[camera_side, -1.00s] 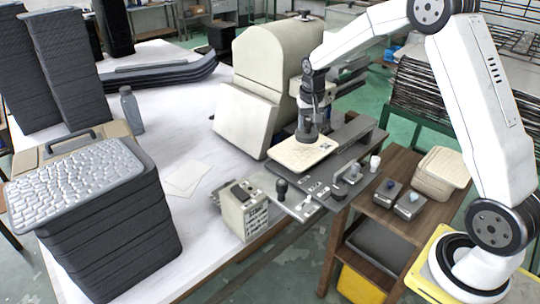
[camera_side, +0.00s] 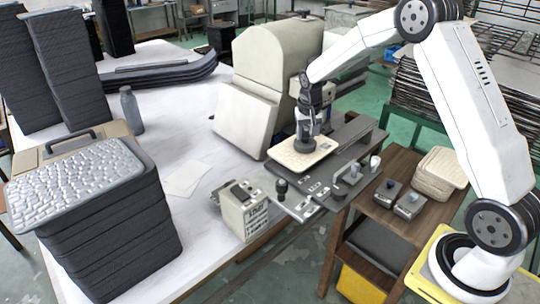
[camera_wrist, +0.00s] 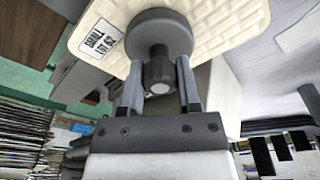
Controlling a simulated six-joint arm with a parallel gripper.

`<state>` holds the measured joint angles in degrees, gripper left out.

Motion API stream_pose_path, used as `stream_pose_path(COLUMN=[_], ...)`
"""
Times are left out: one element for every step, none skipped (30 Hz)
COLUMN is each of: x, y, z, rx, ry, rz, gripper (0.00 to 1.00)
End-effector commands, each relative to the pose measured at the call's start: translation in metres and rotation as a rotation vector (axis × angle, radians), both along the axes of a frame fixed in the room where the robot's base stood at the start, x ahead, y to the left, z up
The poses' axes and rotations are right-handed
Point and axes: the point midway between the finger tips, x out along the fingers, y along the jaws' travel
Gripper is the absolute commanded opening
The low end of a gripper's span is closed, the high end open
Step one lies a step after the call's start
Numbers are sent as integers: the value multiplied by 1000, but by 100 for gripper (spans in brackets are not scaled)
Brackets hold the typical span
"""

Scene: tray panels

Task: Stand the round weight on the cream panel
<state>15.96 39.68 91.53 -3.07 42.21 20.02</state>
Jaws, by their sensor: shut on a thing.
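The round weight is a dark grey disc with a narrower knob; it shows in the side view (camera_side: 304,146) and in the wrist view (camera_wrist: 158,30). My gripper (camera_side: 309,131) is above it with its fingers shut on the knob, one on each side, as the wrist view shows (camera_wrist: 159,80). The cream panel (camera_side: 284,155) lies flat under the weight and has a quilted surface in the wrist view (camera_wrist: 228,22). The weight is upright over the panel and looks down at its surface; any small gap is hidden.
A white label (camera_wrist: 98,36) is on the panel beside the weight. A large cream machine (camera_side: 262,65) stands close behind it. A grey fixture (camera_side: 350,178) and a control box (camera_side: 243,212) are in front. A wooden stand (camera_side: 425,215) with small boxes is at right.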

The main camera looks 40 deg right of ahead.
Motion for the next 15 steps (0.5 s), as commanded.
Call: stream_pose_path(x=[1, 1, 1, 1, 0, 0, 0, 0, 0, 0, 0, 0, 0, 0, 0], y=[0, 0, 0, 0, 0, 0, 0, 0, 0, 0, 0, 0, 0, 0, 0], z=[0, 0, -1, -2, -3, -3, -3, -3, -3, -3, -3, -3, -3, -3, -3], rx=[-1, -1, -1, -1, 0, 0, 0, 0, 0, 0, 0, 0, 0, 0, 0], ry=[-3, -3, -3, -3, 0, 0, 0, 0, 0, 0, 0, 0, 0, 0, 0], rz=[0, 0, 0, 0, 0, 0, 0, 0, 0, 0, 0, 0, 0, 0, 0], gripper=[0, 0, 0, 0, 49, 62, 71, 78, 78, 78, 78, 78, 78, 78, 78])
